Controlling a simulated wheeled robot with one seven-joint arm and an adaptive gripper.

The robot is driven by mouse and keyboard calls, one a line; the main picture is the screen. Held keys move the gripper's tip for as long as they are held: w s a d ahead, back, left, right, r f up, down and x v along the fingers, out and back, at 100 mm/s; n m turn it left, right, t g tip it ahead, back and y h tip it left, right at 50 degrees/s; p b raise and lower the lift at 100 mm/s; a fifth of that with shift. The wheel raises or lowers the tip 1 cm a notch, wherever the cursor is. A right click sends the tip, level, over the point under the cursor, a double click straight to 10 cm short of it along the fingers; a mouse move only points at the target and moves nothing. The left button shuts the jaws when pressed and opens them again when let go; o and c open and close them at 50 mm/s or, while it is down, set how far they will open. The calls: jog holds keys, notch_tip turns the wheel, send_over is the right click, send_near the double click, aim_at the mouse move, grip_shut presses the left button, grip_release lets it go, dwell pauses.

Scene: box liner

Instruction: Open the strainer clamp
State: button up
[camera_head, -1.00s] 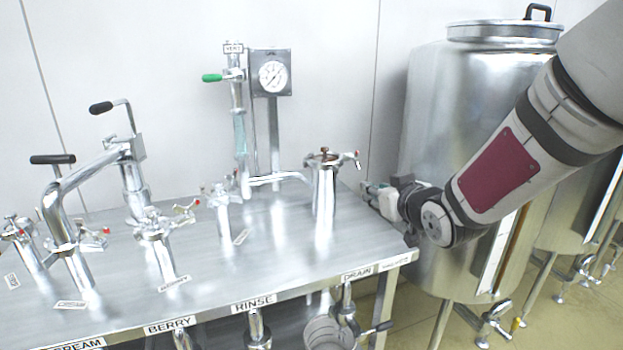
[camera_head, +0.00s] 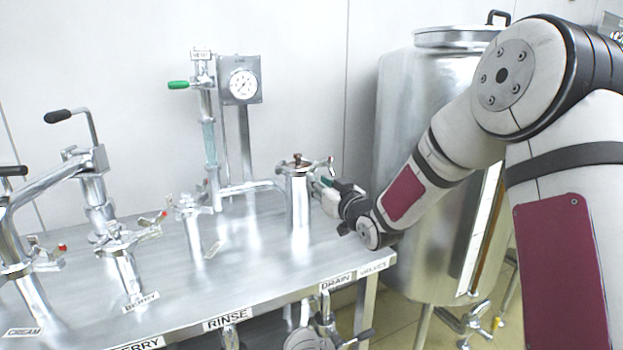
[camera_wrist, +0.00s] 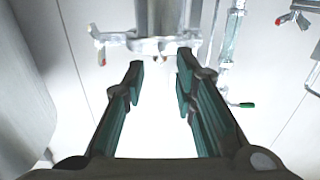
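The strainer (camera_head: 299,212) is an upright steel cylinder at the right end of the steel table. Its clamp (camera_head: 300,169) circles the top, with a brown knob on it and a red-tipped lever pointing right. My gripper (camera_head: 326,187) is just right of the strainer, a little below the clamp. In the wrist view my gripper (camera_wrist: 160,76) is open, with nothing between its green-padded fingers. That view appears upside down. The clamp (camera_wrist: 155,43) lies beyond the fingertips, its red-tipped lever to the left. The head view does not show whether a finger touches the strainer.
A pipe with a green handle (camera_head: 179,86) and a gauge (camera_head: 243,84) stand left of the strainer. Other clamped pipe fittings (camera_head: 122,240) fill the table's left. A large steel tank (camera_head: 430,130) stands behind my arm. The table top (camera_head: 250,260) is bare before the strainer.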

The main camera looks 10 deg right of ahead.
aim_at(312, 171)
jog(key=shift+x, duration=2.45)
grip_shut()
